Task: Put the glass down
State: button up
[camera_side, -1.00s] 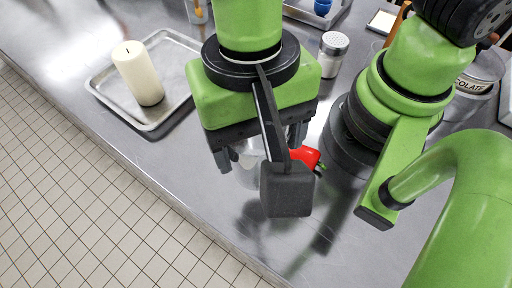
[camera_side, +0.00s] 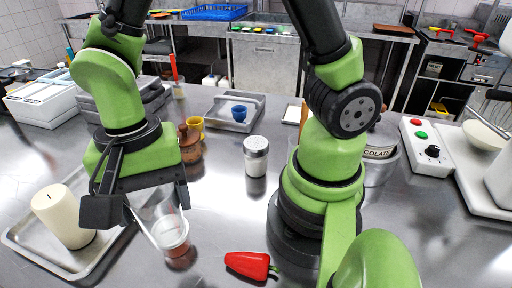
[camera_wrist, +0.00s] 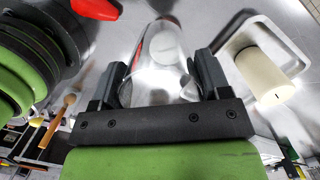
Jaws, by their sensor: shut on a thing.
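My gripper (camera_side: 155,201) is shut on a clear glass (camera_side: 168,228), which sits between its two fingers. In the side view the glass leans, its lower end toward the right, with a reddish band near that end. A reflection shows on the steel counter just below it; I cannot tell whether the glass touches the counter. In the wrist view the glass (camera_wrist: 160,50) lies between the fingers of my gripper (camera_wrist: 158,78) and reaches away from them.
A red pepper (camera_side: 250,264) lies right of the glass. A tray (camera_side: 22,238) with a cream candle (camera_side: 64,216) is to the left. Bare counter shows between glass and shaker.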

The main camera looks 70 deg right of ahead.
jog(key=w+d+m, duration=0.3)
jog(key=w+d, duration=0.2)
jog(key=d, duration=0.5)
jog(key=s+d+m+t, duration=0.15)
jog(key=d+m, duration=0.55)
jog(key=d, duration=1.3)
jog(key=s+d+m, duration=0.2)
jog(key=s+d, duration=0.4)
jog(key=d, duration=0.1)
jog(key=f, duration=0.9)
jog(key=shift+s+f, duration=0.25)
jog(key=shift+f, duration=0.15)
jog(key=o, duration=1)
jog(key=shift+f, duration=0.15)
jog(key=shift+c, duration=0.2)
jog(key=shift+o, duration=0.3)
